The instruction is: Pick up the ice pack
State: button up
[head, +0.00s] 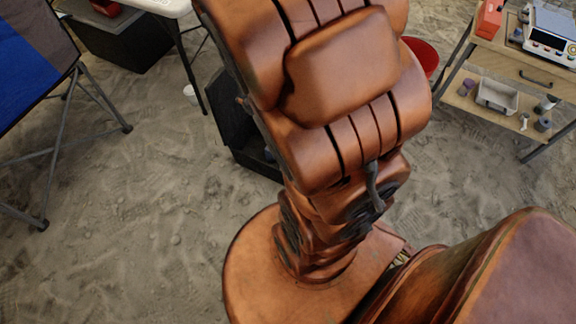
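I cannot make out an ice pack in the head view. My copper-coloured arm fills the middle of the picture and runs out of the top edge. My gripper is not in view, so what it holds cannot be seen. The arm hides part of the floor and whatever lies behind it.
A black open case (257,164) stands on the sandy floor (130,200), partly behind my arm. A blue-topped folding stand (28,65) is at left. A dark box (120,40) and white table (160,6) are behind. A red bucket (426,56) and wooden shelf unit (500,62) stand right.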

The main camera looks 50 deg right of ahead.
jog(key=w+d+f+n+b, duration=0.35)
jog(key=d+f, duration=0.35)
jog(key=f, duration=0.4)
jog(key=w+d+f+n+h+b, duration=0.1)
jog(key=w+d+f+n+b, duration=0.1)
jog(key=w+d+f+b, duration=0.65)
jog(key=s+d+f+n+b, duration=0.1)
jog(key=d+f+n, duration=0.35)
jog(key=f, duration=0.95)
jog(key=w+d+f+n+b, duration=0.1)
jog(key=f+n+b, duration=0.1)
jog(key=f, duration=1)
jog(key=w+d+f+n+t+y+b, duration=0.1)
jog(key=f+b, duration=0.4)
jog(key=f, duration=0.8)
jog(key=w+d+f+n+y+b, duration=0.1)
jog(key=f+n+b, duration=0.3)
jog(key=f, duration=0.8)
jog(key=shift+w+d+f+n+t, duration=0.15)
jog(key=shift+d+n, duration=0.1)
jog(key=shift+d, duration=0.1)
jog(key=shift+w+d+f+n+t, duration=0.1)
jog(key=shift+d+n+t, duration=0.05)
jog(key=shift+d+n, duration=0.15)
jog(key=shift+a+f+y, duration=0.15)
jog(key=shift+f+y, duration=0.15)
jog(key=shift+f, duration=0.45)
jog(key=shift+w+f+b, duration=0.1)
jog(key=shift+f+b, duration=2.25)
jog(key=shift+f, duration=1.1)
